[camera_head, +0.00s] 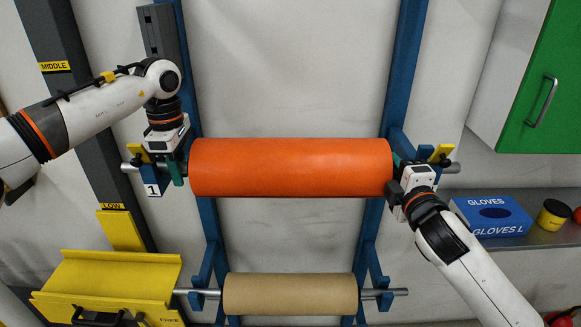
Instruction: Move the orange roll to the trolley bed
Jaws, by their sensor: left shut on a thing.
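The orange roll (290,167) lies level on a steel shaft, between the two blue uprights of a rack. My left gripper (173,168) is shut on the left end of the roll's shaft, close beside the orange face. My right gripper (398,182) is at the right end of the roll, by the shaft; its fingers are partly hidden, so I cannot tell whether they are shut. The yellow trough-shaped trolley bed (120,272) is at the lower left, below and left of the roll, and looks empty.
A tan roll (290,294) sits on a lower shaft of the blue rack (401,75). A dark post (88,130) marked MIDDLE and LOW stands at left. A blue glove box (492,216) and a yellow tin (552,215) stand on a shelf at right, below a green cabinet door (548,85).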

